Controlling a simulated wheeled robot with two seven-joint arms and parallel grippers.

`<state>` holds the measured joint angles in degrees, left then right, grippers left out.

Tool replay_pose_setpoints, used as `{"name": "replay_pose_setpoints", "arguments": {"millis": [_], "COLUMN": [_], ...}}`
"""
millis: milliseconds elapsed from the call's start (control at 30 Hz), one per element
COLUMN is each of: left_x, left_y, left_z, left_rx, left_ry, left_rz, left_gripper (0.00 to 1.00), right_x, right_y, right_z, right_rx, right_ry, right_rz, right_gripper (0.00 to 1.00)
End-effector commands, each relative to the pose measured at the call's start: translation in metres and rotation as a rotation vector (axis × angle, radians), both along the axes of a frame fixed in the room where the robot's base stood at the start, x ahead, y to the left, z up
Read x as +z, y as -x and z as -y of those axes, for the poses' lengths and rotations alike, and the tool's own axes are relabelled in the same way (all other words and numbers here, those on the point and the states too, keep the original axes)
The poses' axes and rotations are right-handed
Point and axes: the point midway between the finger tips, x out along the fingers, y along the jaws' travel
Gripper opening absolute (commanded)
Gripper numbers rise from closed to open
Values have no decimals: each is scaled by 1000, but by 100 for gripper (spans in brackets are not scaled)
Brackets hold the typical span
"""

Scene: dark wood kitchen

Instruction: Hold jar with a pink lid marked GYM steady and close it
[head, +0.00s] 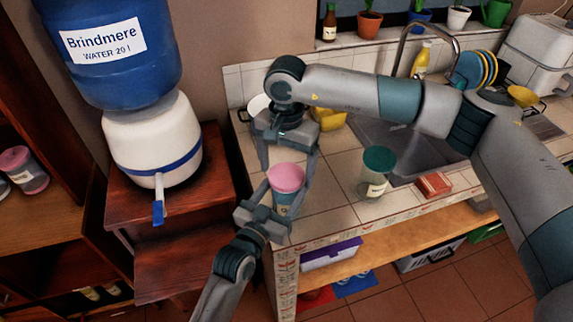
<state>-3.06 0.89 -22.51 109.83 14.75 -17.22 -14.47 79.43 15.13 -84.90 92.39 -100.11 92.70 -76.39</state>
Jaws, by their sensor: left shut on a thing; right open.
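A jar (283,203) with a pink lid (286,177) stands upright near the left front corner of the tiled counter. Its label is too small and covered to read. The lid sits on top of the jar; I cannot tell how tightly. My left gripper (285,197) comes from the front and is shut on the jar's body, one finger on each side. My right gripper (286,165) points down from above, open, with its fingers spread on either side of the lid.
A jar with a dark green lid (377,172) and a small red box (433,185) stand to the right, before the sink (400,140). A water dispenser (150,140) is on the left. Another pink-lidded jar (24,170) is on the left shelf. Bare tiles lie between the two counter jars.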

Motion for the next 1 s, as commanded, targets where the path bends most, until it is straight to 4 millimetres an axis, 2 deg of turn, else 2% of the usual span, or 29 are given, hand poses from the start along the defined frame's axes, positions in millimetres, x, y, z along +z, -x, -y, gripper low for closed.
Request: {"name": "replay_pose_setpoints", "arguments": {"millis": [100,200,300,500,633,1000], "left_x": [-1,-1,-1,-1,-1,-1], "left_y": [0,0,0,0,0,0], "left_z": [0,0,0,0,0,0], "left_rx": [0,0,0,0,0,0], "left_ry": [-1,-1,-1,-1,-1,-1], "left_rz": [-2,-2,-2,-2,-2,-2], "left_gripper": [0,0,0,0,0,0], "right_x": [0,0,0,0,0,-1], "right_y": [0,0,0,0,0,1], "right_z": [0,0,0,0,0,0], "right_rx": [0,0,0,-9,-82,-605], "right_ry": [0,0,0,0,0,0], "right_rz": [0,0,0,0,-1,-1], "right_gripper": [83,59,40,40,40,40]}}
